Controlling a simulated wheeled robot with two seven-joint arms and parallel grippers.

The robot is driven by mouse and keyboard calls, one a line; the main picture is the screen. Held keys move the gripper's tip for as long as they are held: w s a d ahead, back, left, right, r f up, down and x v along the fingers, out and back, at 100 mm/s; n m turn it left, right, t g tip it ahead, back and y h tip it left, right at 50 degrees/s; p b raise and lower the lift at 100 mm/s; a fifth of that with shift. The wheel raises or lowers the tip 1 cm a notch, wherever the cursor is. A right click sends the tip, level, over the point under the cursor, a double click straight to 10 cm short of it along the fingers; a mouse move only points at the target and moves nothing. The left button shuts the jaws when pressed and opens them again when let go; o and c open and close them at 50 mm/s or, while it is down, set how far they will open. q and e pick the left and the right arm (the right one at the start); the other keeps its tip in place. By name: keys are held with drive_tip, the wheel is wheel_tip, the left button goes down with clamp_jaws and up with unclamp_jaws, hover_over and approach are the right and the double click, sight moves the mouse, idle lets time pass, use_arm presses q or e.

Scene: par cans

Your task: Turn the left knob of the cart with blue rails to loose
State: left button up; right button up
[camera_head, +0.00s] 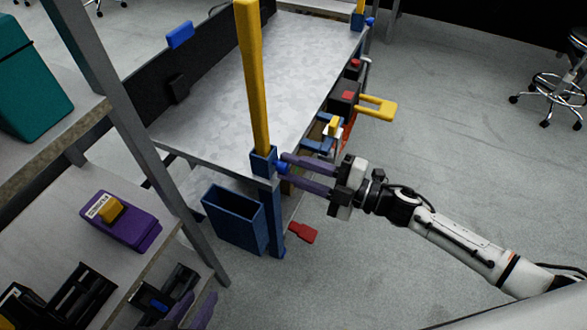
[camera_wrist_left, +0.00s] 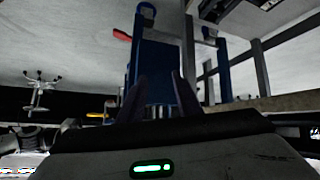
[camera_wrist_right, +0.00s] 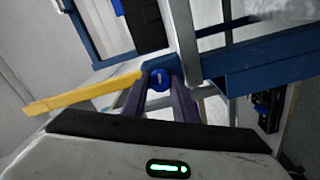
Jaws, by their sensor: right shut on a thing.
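The cart (camera_head: 262,70) has a pale grey top, blue rails (camera_head: 276,225) and a yellow post (camera_head: 252,75) at its near corner. A blue knob (camera_head: 283,168) sits on that corner just below the post's foot. My right gripper (camera_head: 287,168) has its purple fingers shut on this knob, one on each side. The right wrist view shows the knob's round blue face (camera_wrist_right: 160,78) between the fingertips. My left gripper (camera_head: 192,308) is open and empty at the bottom left, partly out of frame. A blue bin (camera_wrist_left: 158,72) is ahead of its fingers.
A grey shelf (camera_head: 160,262) at the left carries a purple box (camera_head: 121,220). The blue bin (camera_head: 235,218) hangs below the cart's near edge, with a red pedal (camera_head: 302,232) beside it. The floor at the right is clear up to a wheeled stool (camera_head: 551,90).

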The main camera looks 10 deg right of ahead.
drive_tip(key=n, duration=0.2)
drive_tip(key=shift+f+n+b, duration=0.15)
drive_tip(key=shift+n+b, duration=0.25)
drive_tip(key=n+b, duration=0.1)
drive_tip(key=n, duration=0.1)
drive_tip(key=shift+n, duration=0.4)
drive_tip(key=shift+n+b, duration=0.4)
drive_tip(key=shift+n, duration=1)
drive_tip(key=shift+n+b, duration=0.4)
drive_tip(key=shift+b, duration=0.1)
drive_tip(key=n+b, duration=0.2)
drive_tip(key=n, duration=0.2)
drive_tip(key=shift+b, duration=0.35)
use_arm(q)
drive_tip(key=w+d+f+m+g+h+b, duration=0.1)
drive_tip(key=d+f+g+b, duration=0.1)
drive_tip(key=f, duration=0.3)
drive_tip(key=shift+w+d, duration=0.2)
drive_tip(key=shift+d, duration=0.7)
use_arm(e)
drive_tip(key=shift+n, duration=2.1)
use_arm(q)
drive_tip(key=shift+f, duration=0.15)
use_arm(e)
drive_tip(key=o, duration=1.1)
drive_tip(key=shift+c, duration=0.2)
